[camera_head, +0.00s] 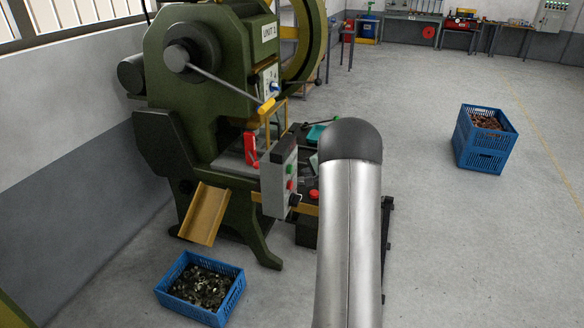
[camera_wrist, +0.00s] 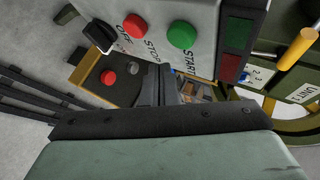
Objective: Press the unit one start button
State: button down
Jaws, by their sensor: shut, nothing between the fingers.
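The green press (camera_head: 215,80) with a UNIT label stands at the left in the head view. Its grey control box (camera_head: 271,185) carries a green button (camera_head: 291,169) and a red button below it. In the wrist view the green START button (camera_wrist: 182,34), red STOP button (camera_wrist: 134,26) and black OFF knob (camera_wrist: 100,35) show clearly on the box face. My gripper (camera_wrist: 164,74) shows as dark fingers held together at the middle of the wrist view, below the START button in the picture. I see no contact with the button. In the head view my arm hides the gripper.
Another red button (camera_head: 314,194) sits right of the box, on the press's yellow-edged side. A yellow-tipped lever (camera_head: 265,106) juts above the box. A blue crate (camera_head: 226,306) of metal parts is at the front; another blue crate (camera_head: 487,162) stands right. Floor between is clear.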

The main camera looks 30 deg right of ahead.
aim_at(290, 169)
jog(key=shift+w+a+f, duration=0.1)
jog(key=shift+w+a, duration=0.4)
jog(key=shift+w, duration=0.15)
jog(key=shift+w+a+f+b, duration=0.1)
jog(key=shift+b, duration=0.45)
dwell(1.2)
jog(key=shift+w+a+b, duration=0.15)
jog(key=shift+w+b, duration=0.1)
jog(key=shift+b, duration=0.05)
